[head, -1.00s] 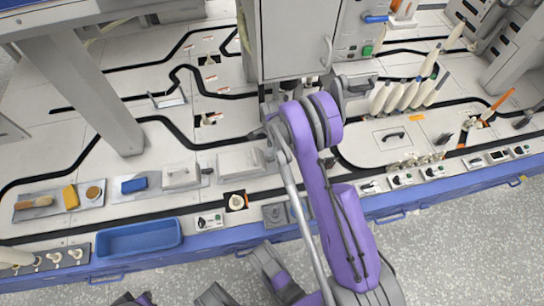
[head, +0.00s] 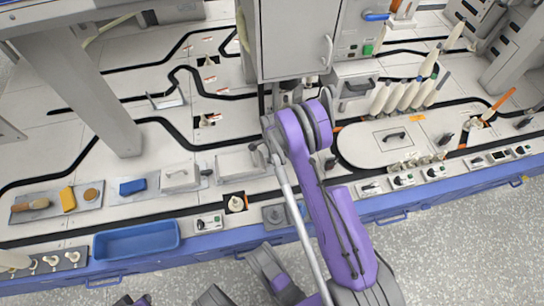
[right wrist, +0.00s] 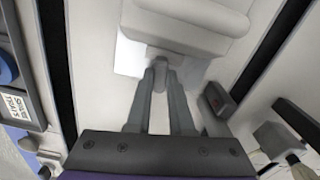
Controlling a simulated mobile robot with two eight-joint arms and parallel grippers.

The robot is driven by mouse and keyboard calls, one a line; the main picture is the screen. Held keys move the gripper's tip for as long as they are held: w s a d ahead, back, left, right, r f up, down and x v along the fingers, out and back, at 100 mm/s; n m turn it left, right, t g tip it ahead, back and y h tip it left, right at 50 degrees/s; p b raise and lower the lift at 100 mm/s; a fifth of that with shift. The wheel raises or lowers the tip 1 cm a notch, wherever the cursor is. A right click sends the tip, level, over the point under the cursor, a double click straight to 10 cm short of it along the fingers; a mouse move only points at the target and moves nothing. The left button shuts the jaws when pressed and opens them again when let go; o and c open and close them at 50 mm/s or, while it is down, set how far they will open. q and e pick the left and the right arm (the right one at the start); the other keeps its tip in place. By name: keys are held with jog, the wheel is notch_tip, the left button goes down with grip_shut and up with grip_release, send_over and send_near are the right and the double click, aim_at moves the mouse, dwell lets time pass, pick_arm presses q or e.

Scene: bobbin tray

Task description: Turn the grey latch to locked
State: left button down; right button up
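In the right wrist view, my right gripper (right wrist: 162,72) reaches away over a pale surface. Its two dark fingers stand close together with a narrow gap. A small grey tab (right wrist: 160,53) lies at the fingertips, against a light grey block; it may be part of the grey latch. I cannot tell whether the fingers press on it.
A tall grey cabinet (head: 293,40) stands behind my right arm. Lidded boxes (head: 240,161) and a blue tray (head: 137,240) lie to its left. Several white bobbins (head: 409,95) stand to its right.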

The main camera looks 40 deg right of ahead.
grip_shut()
jog(key=shift+m, duration=1.1)
jog(key=o, duration=0.7)
grip_release()
